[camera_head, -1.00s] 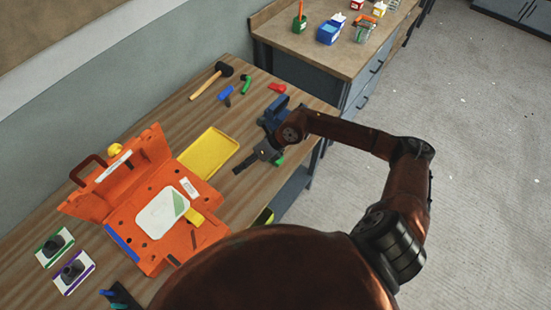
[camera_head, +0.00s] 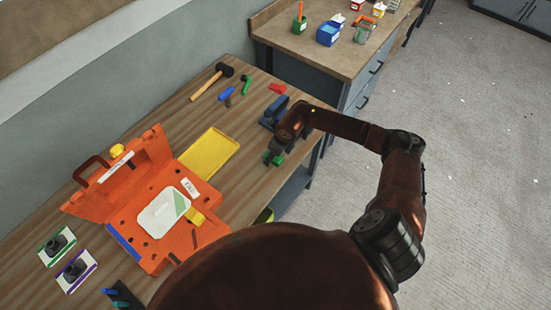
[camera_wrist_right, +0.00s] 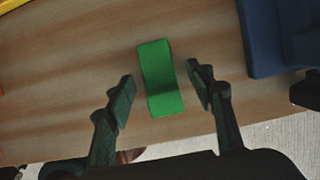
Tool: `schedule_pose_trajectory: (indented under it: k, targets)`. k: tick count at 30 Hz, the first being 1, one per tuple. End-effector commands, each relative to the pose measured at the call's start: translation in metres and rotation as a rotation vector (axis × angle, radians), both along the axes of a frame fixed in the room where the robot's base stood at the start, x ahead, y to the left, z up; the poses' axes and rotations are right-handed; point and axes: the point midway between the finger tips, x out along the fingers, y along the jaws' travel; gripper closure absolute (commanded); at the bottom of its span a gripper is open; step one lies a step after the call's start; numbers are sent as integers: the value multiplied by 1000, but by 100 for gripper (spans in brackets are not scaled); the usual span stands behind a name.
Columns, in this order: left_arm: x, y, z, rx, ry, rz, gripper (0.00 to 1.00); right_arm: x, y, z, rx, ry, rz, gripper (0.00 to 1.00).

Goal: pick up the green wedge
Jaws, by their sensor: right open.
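The green wedge (camera_wrist_right: 160,78) lies on the wooden workbench near its front edge. In the right wrist view it lies between the two open fingers of my right gripper (camera_wrist_right: 161,80), with a gap on each side. In the head view the wedge (camera_head: 279,160) shows only partly, beside and below my right gripper (camera_head: 272,155), which points down over it. The gripper is empty. My left gripper is out of view.
A blue tool (camera_head: 272,115) stands close behind the gripper; its blue body (camera_wrist_right: 285,35) is right of the fingers in the wrist view. A yellow tray (camera_head: 209,152) and an open orange case (camera_head: 150,235) lie to the left. Small tools lie at the back.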

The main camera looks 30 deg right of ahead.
Motion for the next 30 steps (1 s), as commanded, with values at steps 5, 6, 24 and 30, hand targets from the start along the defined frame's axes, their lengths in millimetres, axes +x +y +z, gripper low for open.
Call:
schedule_pose_trajectory:
  k: [5, 6, 24, 30]
  targets:
    - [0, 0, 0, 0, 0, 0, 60, 0, 0, -1, -1, 0, 0, 51]
    - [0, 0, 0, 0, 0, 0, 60, 0, 0, -1, 0, 0, 0, 51]
    - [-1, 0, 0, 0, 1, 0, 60, 0, 0, -1, 0, -1, 0, 91]
    - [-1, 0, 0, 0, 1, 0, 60, 0, 0, 0, 0, -1, 0, 96]
